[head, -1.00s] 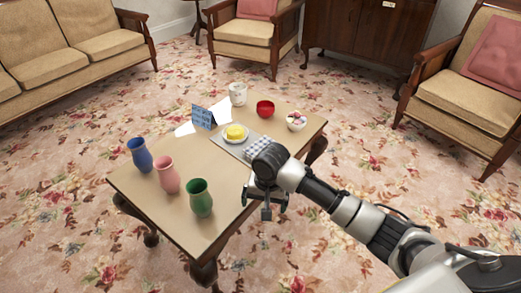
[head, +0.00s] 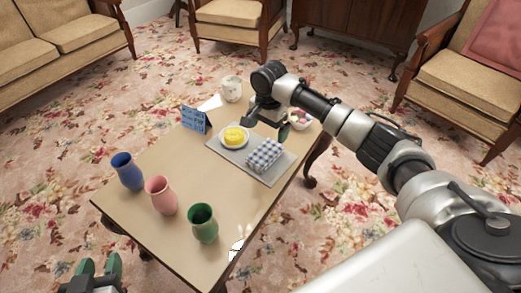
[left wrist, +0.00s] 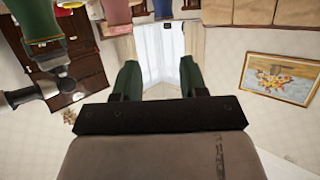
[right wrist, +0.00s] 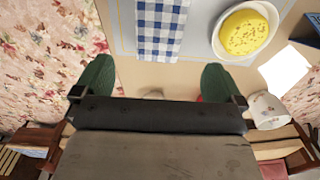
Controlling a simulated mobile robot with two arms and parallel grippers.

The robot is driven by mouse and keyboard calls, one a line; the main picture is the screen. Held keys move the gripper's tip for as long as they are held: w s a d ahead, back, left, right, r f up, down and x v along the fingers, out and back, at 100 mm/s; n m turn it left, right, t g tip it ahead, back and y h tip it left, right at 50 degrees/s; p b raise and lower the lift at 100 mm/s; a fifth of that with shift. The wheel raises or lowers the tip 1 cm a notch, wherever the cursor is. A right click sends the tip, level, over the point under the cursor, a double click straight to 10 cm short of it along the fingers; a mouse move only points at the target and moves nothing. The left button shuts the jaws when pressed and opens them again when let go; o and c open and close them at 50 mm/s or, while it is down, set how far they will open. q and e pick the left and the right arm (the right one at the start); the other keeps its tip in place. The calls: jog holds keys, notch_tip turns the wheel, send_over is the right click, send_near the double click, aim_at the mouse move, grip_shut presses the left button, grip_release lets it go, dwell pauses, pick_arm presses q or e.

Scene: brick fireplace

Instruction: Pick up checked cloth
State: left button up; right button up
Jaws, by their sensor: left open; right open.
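The blue-and-white checked cloth (head: 265,155) lies folded on a grey tray (head: 249,170) on the wooden table, right of a plate with a yellow cake-like item (head: 234,137). It also shows in the right wrist view (right wrist: 160,27), at the top. My right gripper (head: 267,124) is open and empty, beyond the cloth at the table's far side; its fingers (right wrist: 157,78) are apart and do not touch the cloth. My left gripper (head: 97,270) is open and empty at the bottom left, off the table's near corner. Its open fingers also show in the left wrist view (left wrist: 158,80).
Blue (head: 127,171), pink (head: 161,195) and green (head: 203,223) vases stand along the table's near left side. A blue card (head: 195,120), a white mug (head: 231,89) and a bowl of round items (head: 301,119) stand toward the back. Armchairs and a sofa surround the table.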

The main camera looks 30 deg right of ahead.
jog(key=b, duration=0.1)
send_over(265, 152)
jog(key=f, duration=0.2)
jog(key=d+f, duration=0.1)
jog(key=f, duration=0.1)
jog(key=shift+w, duration=0.1)
jog(key=shift+a+f+b, duration=0.15)
jog(key=shift+f+b, duration=0.35)
jog(key=shift+f, duration=0.1)
jog(key=f, duration=0.1)
jog(key=f+b, duration=0.1)
jog(key=f, duration=0.1)
jog(key=f+b, duration=0.1)
jog(key=shift+a+f, duration=0.15)
jog(key=shift+a, duration=0.2)
jog(key=shift+f+b, duration=0.15)
jog(key=shift+b, duration=0.15)
pick_arm(q)
jog(key=s+d+r+t+h, duration=0.1)
jog(key=s+r+t+h, duration=0.2)
jog(key=r+t, duration=0.9)
jog(key=shift+d+r+t+h, duration=0.35)
jog(key=shift+r+h, duration=0.1)
jog(key=shift+h, duration=0.35)
pick_arm(e)
jog(key=c, duration=1)
pick_arm(q)
jog(key=shift+w, duration=0.1)
pick_arm(e)
jog(key=shift+o, duration=0.2)
